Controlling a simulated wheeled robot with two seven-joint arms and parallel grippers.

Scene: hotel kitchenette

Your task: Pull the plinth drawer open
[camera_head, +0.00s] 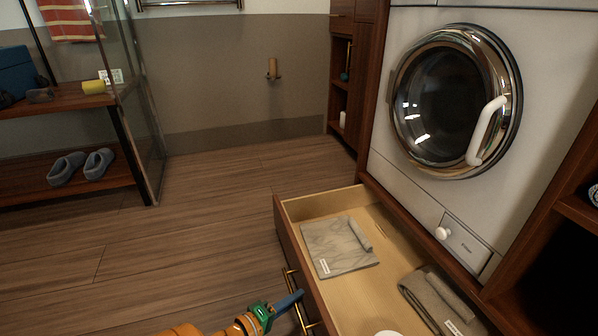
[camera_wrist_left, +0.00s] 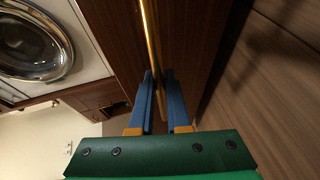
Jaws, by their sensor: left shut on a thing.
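The plinth drawer (camera_head: 350,290) stands pulled well out beneath the washing machine, its pale wooden inside in plain view. Its dark wood front carries a thin brass bar handle (camera_head: 289,283). My left gripper (camera_head: 297,298) reaches in from the bottom of the head view and is at this handle. In the left wrist view the blue fingers (camera_wrist_left: 158,90) sit on either side of the brass bar (camera_wrist_left: 151,35), shut on it. My right gripper is not in view.
A folded grey cloth (camera_head: 338,247) and a darker folded towel (camera_head: 435,300) lie in the drawer. The washing machine (camera_head: 455,100) stands above. Wooden floor (camera_head: 190,225) is clear left of the drawer. A shelf with slippers (camera_head: 82,165) and a glass panel (camera_head: 130,90) stand farther left.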

